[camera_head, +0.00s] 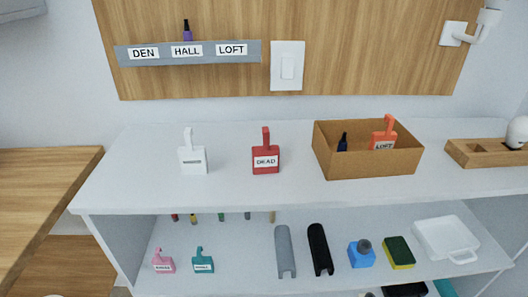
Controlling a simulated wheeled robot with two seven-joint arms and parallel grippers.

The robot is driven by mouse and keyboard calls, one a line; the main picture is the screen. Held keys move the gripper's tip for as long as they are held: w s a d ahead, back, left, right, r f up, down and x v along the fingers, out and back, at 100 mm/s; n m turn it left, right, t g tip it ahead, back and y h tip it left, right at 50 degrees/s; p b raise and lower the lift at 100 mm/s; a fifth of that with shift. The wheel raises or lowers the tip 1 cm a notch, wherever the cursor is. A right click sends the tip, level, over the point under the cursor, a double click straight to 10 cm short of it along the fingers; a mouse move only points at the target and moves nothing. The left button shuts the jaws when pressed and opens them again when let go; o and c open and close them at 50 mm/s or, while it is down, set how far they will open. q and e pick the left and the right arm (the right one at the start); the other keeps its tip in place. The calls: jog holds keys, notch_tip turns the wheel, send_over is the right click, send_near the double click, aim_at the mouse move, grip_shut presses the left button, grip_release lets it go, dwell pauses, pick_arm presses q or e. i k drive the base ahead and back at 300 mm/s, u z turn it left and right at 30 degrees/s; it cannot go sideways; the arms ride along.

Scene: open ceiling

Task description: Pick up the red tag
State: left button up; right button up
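A red tag (266,155) with a white label reading "DEAD" stands upright on the white top shelf (220,192), near its middle. Its narrow red stem points up. A white tag (192,155) stands to its left, with a label too small to read. An orange-red tag (384,132) labelled "LOFT" sits inside the brown box (375,164) to the right, its lower part hidden by the box's front wall. Neither of my grippers is in view.
A dark bottle-like item (343,142) is also in the box. A wooden tray (480,154) stands at the right. The lower shelf holds a pink tag (163,262), a teal tag (203,262), a blue item (361,256) and a sponge (399,252). The top shelf's front is clear.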

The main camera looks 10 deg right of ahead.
aim_at(265, 157)
jog(key=k, duration=0.5)
jog(key=u, duration=1.35)
jog(key=i, duration=0.75)
jog(key=z, duration=1.65)
